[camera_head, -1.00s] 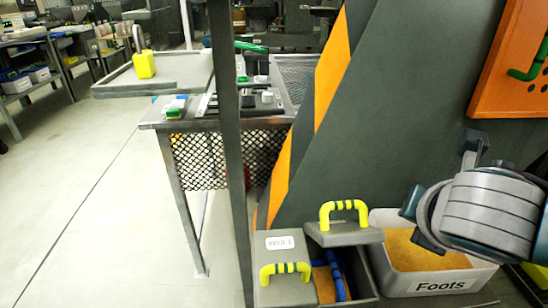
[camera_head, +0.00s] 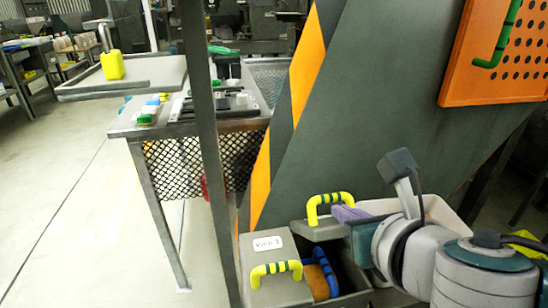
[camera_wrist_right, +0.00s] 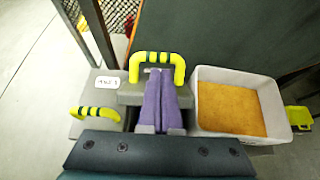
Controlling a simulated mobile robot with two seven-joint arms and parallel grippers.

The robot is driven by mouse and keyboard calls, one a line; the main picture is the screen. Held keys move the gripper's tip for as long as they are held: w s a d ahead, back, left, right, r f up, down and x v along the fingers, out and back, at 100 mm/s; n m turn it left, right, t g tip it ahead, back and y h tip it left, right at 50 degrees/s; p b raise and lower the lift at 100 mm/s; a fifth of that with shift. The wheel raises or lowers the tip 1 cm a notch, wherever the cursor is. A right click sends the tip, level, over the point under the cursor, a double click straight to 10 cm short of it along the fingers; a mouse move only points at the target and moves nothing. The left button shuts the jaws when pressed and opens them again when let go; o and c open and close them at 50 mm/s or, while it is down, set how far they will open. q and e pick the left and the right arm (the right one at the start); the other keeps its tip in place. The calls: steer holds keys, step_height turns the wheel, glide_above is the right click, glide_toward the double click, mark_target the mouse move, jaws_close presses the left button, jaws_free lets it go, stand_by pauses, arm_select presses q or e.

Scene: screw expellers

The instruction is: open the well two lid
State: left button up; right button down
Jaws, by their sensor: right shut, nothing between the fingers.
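Two grey lids with yellow-green arched handles show in the head view. The front-left lid (camera_head: 268,290) is beside a white label that appears to read Well 1. The other lid (camera_head: 322,232) lies behind an open grey compartment; its handle (camera_wrist_right: 158,57) is upright in the wrist view. Which lid belongs to well two is not readable. My right gripper (camera_head: 348,213) is shut and empty, its purple fingers just right of that rear handle. In the wrist view the fingertips (camera_wrist_right: 160,74) appear within the handle's arch; contact cannot be told. My left gripper is out of view.
A blue-handled tool (camera_head: 325,272) is in the open compartment. A white bin (camera_wrist_right: 264,95) of orange-brown material stands right of the lids. A sloping dark panel (camera_head: 345,130) rises behind, and a grey post (camera_head: 203,150) stands at left. Open floor lies further left.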

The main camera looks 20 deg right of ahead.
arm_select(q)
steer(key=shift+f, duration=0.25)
arm_select(e)
steer(key=shift+w+d+f, duration=0.1)
steer(key=shift+w+f, duration=0.15)
steer(key=shift+w, duration=0.2)
